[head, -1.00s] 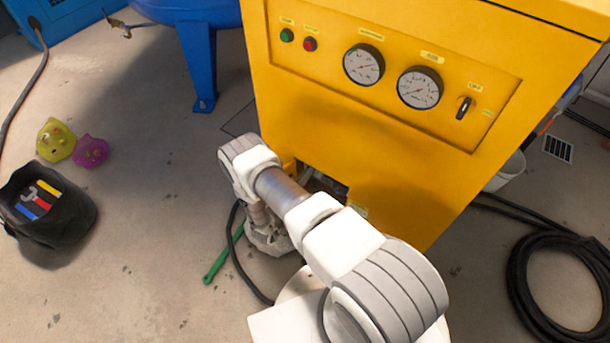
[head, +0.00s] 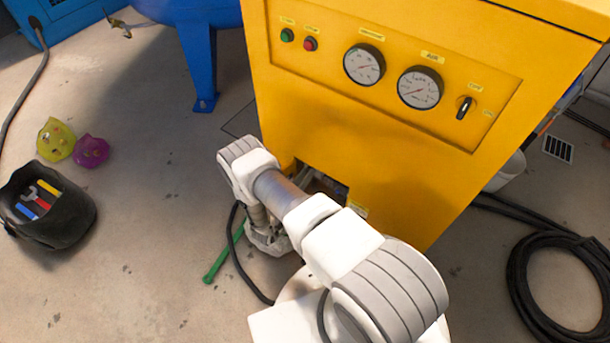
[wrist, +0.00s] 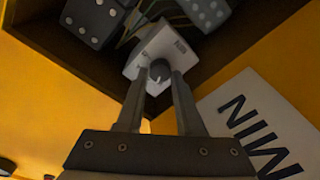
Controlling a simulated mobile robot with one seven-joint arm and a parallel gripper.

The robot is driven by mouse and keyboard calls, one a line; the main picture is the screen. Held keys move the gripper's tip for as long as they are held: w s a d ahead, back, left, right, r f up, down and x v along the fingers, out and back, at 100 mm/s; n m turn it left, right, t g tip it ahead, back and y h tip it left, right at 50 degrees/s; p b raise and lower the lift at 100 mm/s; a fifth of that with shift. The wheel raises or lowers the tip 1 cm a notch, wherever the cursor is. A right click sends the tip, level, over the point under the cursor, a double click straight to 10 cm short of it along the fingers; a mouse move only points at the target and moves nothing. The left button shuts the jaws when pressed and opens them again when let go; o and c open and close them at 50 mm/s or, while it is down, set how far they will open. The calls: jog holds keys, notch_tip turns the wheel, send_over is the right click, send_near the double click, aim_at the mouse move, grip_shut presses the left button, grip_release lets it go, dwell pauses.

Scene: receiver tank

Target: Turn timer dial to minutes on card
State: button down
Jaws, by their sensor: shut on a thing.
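In the wrist view a small white box, the timer (wrist: 148,52), sits inside a dark recess with a round dark dial (wrist: 160,70) on its face. My gripper (wrist: 161,80) is shut on the dial, one finger on each side. The dial's scale and pointer are too small to read. A white card (wrist: 262,115) at the right shows the black letters "MIN"; any number on it is out of view. In the head view, my arm hides the gripper and the timer near the low opening (head: 328,183) of the yellow cabinet.
Dark blocks with pale round spots (wrist: 95,20) lie close to the timer in the recess. The yellow cabinet (head: 390,150) carries gauges and a switch.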

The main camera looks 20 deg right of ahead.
jog(key=m+h, duration=0.1)
jog(key=m, duration=1.3)
jog(key=shift+d+f+m, duration=0.1)
jog(key=shift+m, duration=0.3)
